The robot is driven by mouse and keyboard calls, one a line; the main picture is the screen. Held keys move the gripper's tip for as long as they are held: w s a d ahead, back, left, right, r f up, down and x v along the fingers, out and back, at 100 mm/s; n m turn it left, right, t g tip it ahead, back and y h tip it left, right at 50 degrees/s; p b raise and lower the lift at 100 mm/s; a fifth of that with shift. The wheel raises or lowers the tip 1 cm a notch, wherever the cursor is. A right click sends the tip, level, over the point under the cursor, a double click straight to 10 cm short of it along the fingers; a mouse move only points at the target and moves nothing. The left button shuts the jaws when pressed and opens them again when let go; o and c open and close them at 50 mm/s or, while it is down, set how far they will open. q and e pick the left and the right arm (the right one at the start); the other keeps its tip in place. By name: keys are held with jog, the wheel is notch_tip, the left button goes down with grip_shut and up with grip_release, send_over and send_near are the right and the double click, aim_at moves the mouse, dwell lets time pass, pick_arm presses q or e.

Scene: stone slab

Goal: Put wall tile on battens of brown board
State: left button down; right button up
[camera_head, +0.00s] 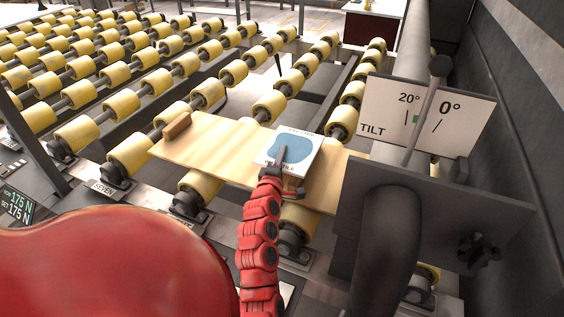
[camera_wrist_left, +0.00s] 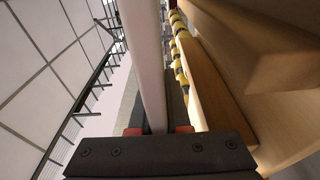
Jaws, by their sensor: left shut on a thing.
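The wall tile (camera_head: 298,143) is a white square with a blue disc and some lettering, over the right part of the pale brown board (camera_head: 222,148). My left gripper (camera_head: 279,168) is shut on the tile's near edge. In the left wrist view the tile (camera_wrist_left: 146,60) is a pale strip seen edge-on between the fingers. One short brown batten (camera_head: 177,126) stands at the board's left end. In the wrist view a wooden bar (camera_wrist_left: 208,90) is right of the tile, apart from it in the picture. I cannot tell whether the tile touches a batten. My right gripper is not in view.
The board lies across yellow rollers (camera_head: 130,152) of a conveyor that fills the left and back. A grey metal bracket with a tilt sign (camera_head: 428,113) stands close on the right, over the board's right end. A dark wall is beyond it.

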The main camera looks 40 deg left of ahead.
pick_arm(q)
jog(key=shift+w+a, duration=0.15)
jog(key=shift+a, duration=0.1)
notch_tip(320, 180, down, 4)
jog(key=shift+a+r, duration=0.1)
jog(key=shift+r, duration=0.1)
jog(key=c, duration=0.9)
grip_release()
jog(key=shift+f, duration=0.15)
jog(key=shift+r, duration=0.25)
jog(key=shift+s+d+f, duration=0.15)
jog(key=shift+s+d, duration=0.1)
jog(key=shift+s, duration=0.05)
jog(key=b+v, duration=0.1)
jog(key=v, duration=1)
jog(key=shift+s+d, duration=0.1)
